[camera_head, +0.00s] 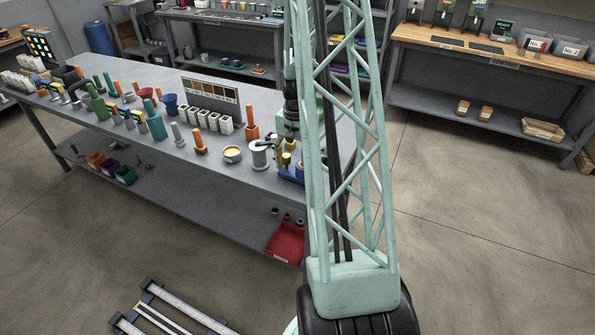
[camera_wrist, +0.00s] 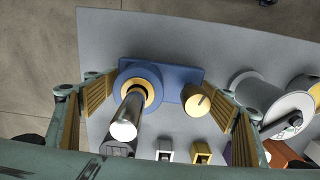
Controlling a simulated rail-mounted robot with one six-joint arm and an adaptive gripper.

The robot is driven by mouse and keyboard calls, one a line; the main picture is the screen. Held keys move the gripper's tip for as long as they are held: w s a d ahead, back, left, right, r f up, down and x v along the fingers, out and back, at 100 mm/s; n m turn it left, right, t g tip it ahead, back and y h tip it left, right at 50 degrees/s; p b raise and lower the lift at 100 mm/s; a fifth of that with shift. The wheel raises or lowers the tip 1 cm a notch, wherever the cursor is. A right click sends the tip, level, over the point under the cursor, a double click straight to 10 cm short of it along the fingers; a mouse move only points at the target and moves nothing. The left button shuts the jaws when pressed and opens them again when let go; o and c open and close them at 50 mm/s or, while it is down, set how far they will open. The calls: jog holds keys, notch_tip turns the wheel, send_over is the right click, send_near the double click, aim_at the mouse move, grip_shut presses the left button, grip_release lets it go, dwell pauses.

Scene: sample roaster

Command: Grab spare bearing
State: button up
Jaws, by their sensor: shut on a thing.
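My gripper (camera_wrist: 165,97) points down at the grey bench, its ribbed yellow pads wide apart on either side of a blue piece (camera_wrist: 173,76). It looks shut across this blue piece, though the exact contact is hard to see. The blue piece has a round blue collar with a yellow ring (camera_wrist: 152,87) inside. A shiny metal cylinder (camera_wrist: 125,122) rises from the ring towards the camera. A short yellow cylinder (camera_wrist: 197,101) stands at its right end. In the head view the blue piece (camera_head: 288,174) is partly behind my arm. I cannot tell which part is the spare bearing.
A grey spool-like piece (camera_head: 260,155) stands close by on the left in the head view, with a round yellow-topped tin (camera_head: 232,155) beyond. Many tools and cups crowd the bench leftwards. A red tray (camera_head: 286,241) is on the lower shelf. The floor at right is clear.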

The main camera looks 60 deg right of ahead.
jog(key=shift+r, duration=1.25)
jog(key=s+a+r+p, duration=0.1)
jog(key=s+a, duration=1)
jog(key=shift+s+r, duration=0.25)
jog(key=shift+r, duration=0.05)
jog(key=shift+w+a, duration=0.1)
